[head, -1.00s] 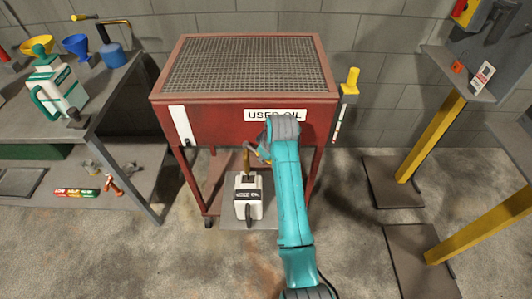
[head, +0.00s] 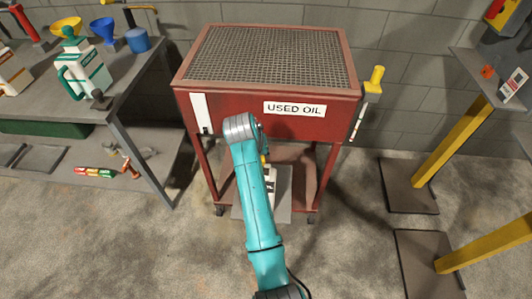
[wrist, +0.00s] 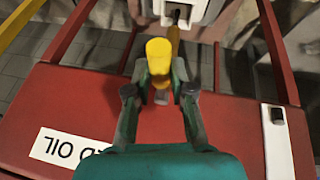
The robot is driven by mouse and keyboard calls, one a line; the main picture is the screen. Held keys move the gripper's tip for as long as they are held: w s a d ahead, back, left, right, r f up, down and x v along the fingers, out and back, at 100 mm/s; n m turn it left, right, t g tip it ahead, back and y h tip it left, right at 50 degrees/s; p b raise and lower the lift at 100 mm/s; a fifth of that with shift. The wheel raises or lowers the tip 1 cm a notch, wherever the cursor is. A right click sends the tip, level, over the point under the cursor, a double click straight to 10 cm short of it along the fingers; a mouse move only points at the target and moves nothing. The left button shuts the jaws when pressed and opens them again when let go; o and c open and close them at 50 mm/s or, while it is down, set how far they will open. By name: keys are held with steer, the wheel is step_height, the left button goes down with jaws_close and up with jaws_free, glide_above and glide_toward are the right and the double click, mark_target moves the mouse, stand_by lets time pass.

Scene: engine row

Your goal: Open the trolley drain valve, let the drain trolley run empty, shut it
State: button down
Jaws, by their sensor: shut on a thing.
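The red drain trolley (head: 285,148), labelled USED OIL, stands ahead with a mesh top. The jug (head: 270,174) stands under the trolley, mostly hidden by my arm. The white gauge strip (head: 200,112) on the trolley's front has a dark mark at its low end.
A grey bench (head: 110,108) with funnels and jugs stands at the left. Yellow posts (head: 452,142) on dark base plates stand at the right. A yellow-topped rod (head: 374,80) is at the trolley's right side. The floor in front is clear.

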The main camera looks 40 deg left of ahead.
steer(key=shift+s+a+r+m, duration=0.1)
steer(key=shift+s+a+m, duration=0.05)
steer(key=shift+a+m, duration=0.25)
steer(key=c, duration=1.3)
jaws_free()
steer(key=v, duration=1.2)
steer(key=shift+a, duration=0.15)
